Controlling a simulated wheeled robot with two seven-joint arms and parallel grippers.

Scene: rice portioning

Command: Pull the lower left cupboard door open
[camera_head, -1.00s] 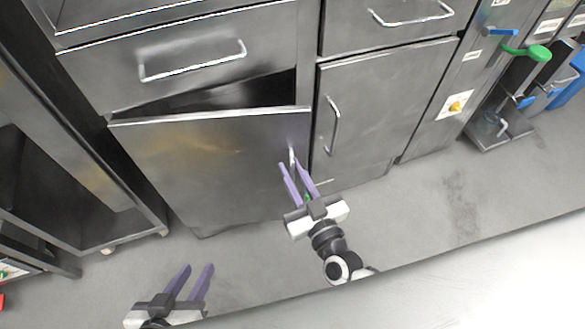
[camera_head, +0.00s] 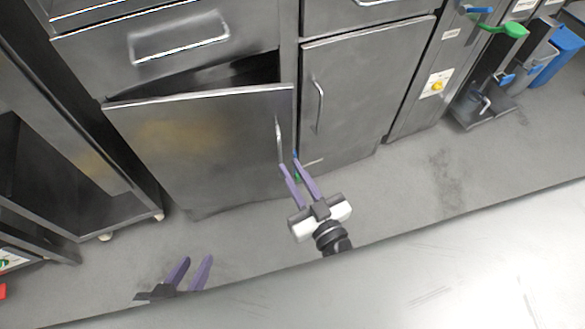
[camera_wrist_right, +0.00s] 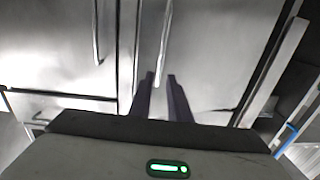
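The lower left cupboard door (camera_head: 200,145) stands partly open, its top edge tilted out from the frame, with a dark gap above it. My left gripper (camera_head: 194,260) is open and empty, low at the left, away from the door.
The closed right cupboard door (camera_head: 355,95) is beside the open one. A drawer (camera_head: 100,62) is above the open door. A wheeled rack (camera_head: 125,222) stands close at the left. Grey floor (camera_head: 420,185) is clear in front and right.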

